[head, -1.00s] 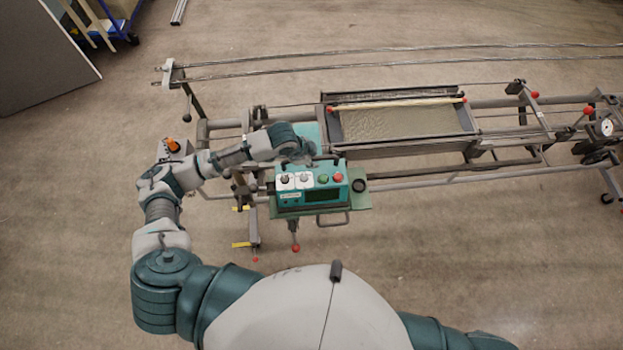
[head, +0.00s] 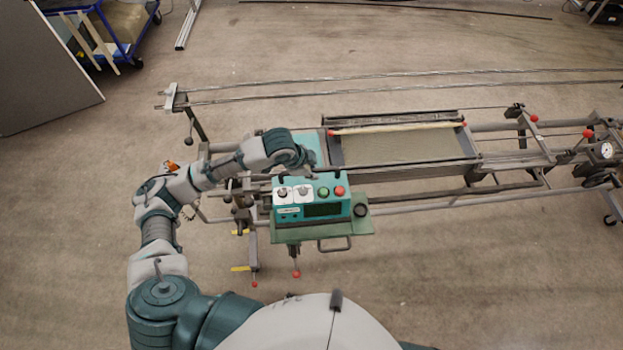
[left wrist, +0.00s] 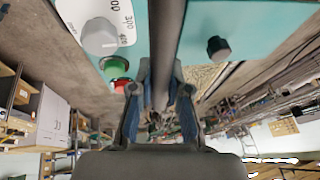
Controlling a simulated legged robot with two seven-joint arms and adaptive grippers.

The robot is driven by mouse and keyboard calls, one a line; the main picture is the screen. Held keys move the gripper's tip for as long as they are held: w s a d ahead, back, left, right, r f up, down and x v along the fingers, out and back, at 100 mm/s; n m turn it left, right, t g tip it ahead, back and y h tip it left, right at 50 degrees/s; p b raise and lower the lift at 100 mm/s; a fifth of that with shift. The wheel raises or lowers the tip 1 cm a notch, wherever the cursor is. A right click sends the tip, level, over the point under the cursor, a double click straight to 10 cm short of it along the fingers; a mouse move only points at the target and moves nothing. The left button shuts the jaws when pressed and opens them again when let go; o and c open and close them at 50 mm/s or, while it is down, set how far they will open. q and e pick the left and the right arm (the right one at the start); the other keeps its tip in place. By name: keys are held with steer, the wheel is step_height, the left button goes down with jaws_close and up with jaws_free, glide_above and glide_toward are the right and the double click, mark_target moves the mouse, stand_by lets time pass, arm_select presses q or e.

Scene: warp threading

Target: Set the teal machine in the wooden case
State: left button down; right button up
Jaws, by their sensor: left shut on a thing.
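The teal machine (head: 312,208) has a row of knobs, a green and a red button, and a dark display. It is over the green plate (head: 325,236) at the near end of the long frame. My left gripper (head: 306,166) is at its far top edge, shut on the machine's dark handle. In the left wrist view the gripper (left wrist: 160,95) has the dark bar between its fingers, with the machine's panel (left wrist: 130,25) at the upper left. I cannot make out a wooden case. My right gripper is not in view.
The long metal frame (head: 420,198) with a tray (head: 400,150) extends right. A lever with a red ball (head: 296,274) hangs below the plate. A blue trolley (head: 125,45) and grey panel (head: 40,70) stand far left. Open floor (head: 480,290) lies at lower right.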

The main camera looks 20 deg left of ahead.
arm_select(q)
step_height(320, 180, up, 4)
steer(key=shift+w+d+f+p, duration=0.1)
steer(key=shift+f+p, duration=0.05)
steer(key=shift+p, duration=0.25)
step_height(320, 180, up, 2)
steer(key=shift+r+p, duration=0.1)
steer(key=shift+p, duration=1.15)
steer(key=shift+r+p, duration=0.75)
steer(key=shift+r, duration=0.4)
step_height(320, 180, up, 8)
steer(key=shift+f, duration=0.15)
